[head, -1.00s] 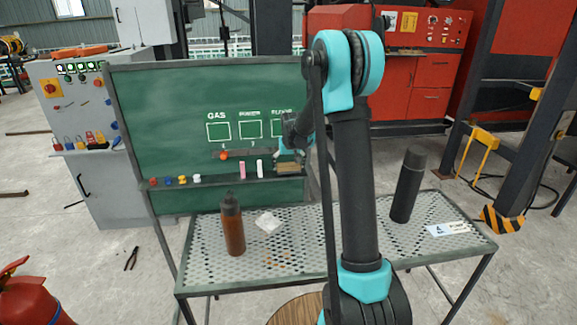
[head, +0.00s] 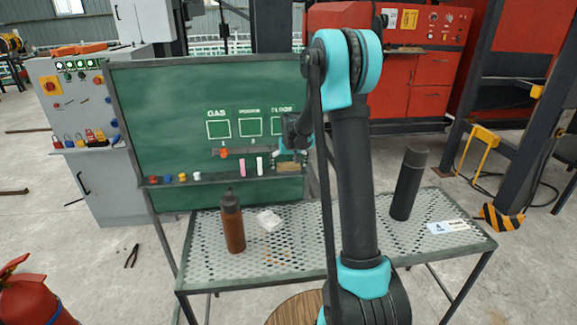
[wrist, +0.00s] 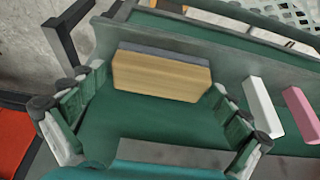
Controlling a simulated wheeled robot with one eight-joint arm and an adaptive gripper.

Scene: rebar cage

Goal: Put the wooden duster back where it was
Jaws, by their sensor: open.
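The wooden duster (wrist: 160,76), a pale wood block with a dark grey felt side, sits at the end of the chalk ledge (wrist: 232,100) of the green board. In the wrist view my gripper (wrist: 152,122) is open, with its fingers spread on either side of the duster and a gap at each end. In the head view my gripper (head: 293,150) is at the right end of the ledge, small and partly hidden by my arm. Whether the duster's whole underside rests on the ledge cannot be told.
Several coloured pieces sit farther left. A mesh table (head: 300,250) in front holds a brown bottle (head: 232,225) and a black bottle (head: 407,185). Open air lies before the board.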

